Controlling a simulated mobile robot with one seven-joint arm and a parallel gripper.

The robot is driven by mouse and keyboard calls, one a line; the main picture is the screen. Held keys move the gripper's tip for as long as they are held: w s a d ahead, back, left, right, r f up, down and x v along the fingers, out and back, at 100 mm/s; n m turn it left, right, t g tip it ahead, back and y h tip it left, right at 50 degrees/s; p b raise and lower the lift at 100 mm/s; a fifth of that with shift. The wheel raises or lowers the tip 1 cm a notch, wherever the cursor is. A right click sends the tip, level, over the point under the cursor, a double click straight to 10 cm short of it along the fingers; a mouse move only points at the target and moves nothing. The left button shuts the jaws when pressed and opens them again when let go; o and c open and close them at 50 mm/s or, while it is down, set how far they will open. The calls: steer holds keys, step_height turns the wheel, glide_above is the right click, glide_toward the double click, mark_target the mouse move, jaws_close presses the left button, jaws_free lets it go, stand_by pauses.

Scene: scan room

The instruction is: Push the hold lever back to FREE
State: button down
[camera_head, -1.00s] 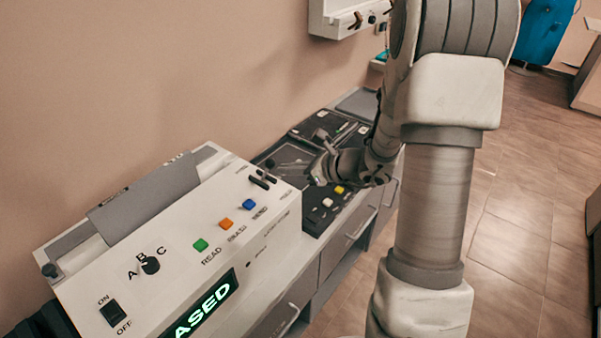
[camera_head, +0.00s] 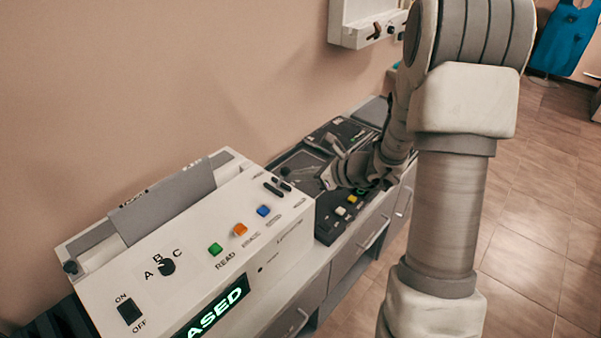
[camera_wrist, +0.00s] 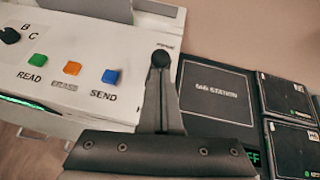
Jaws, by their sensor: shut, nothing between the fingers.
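The white console (camera_head: 190,240) stands against the wall, with a dark slot and short black piece (camera_head: 275,188) at its right end. A black ball knob (camera_head: 285,170) shows near that slot; I take it to be the hold lever's, though its stem and marking are unreadable. In the wrist view a black ball (camera_wrist: 160,58) shows right at the fingertips; touching or merely lined up, I cannot tell. My gripper (camera_head: 327,181) is shut and empty, right of the console's end, over the dark panel. It also shows in the wrist view (camera_wrist: 160,75).
The console carries green (camera_head: 215,249), orange (camera_head: 240,230) and blue (camera_head: 263,211) buttons, a black A-B-C knob (camera_head: 167,266) and an on/off switch (camera_head: 129,312). Its lit display (camera_head: 213,312) ends in "ASED". The dark station panel (camera_wrist: 215,92) lies beside it. A white box (camera_head: 362,25) hangs behind.

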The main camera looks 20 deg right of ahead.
mark_target(289, 169)
steer(key=shift+w+a+r+g+h+p, duration=0.25)
steer(key=shift+r+p, duration=0.2)
steer(key=shift+p, duration=0.5)
steer(key=shift+w+a+r+g+h+p, duration=0.15)
steer(key=shift+r+g+p, duration=0.25)
steer(key=shift+p, duration=0.55)
steer(key=w+g+p, duration=0.1)
steer(key=p, duration=0.1)
steer(key=w+a+r+g+h+p, duration=0.1)
steer(key=p, duration=0.2)
steer(key=shift+w+a, duration=0.5)
steer(key=shift+w, duration=0.2)
steer(key=shift+p, duration=0.3)
steer(key=shift+r+p, duration=0.55)
steer(key=shift+r, duration=0.25)
